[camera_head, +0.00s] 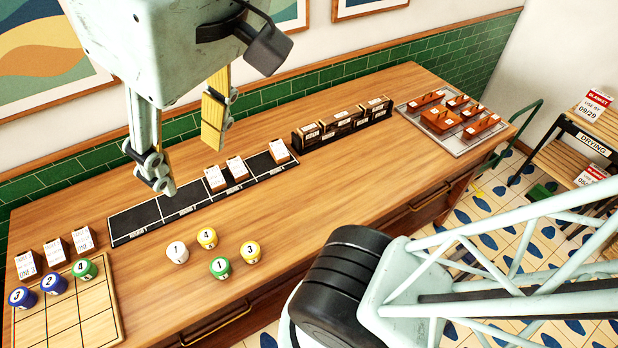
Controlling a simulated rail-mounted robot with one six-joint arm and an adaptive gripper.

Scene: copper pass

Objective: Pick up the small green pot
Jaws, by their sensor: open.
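A small green pot (220,267) with a white top marked 1 stands upright on the wooden table among other pots. Another green pot (84,269), marked 4, stands on the wooden grid board (75,318) at the left. The two look similar in size. My gripper (186,160) is open and empty, its fingers apart, in the upper left above the table. In the picture it lies above and left of the green pot 1. Neither green pot is between the fingers.
White pot 1 (177,252) and yellow pots 4 (207,238) and 3 (250,252) crowd around green pot 1. Blue pots (54,283) stand on the board. The table's middle is clear.

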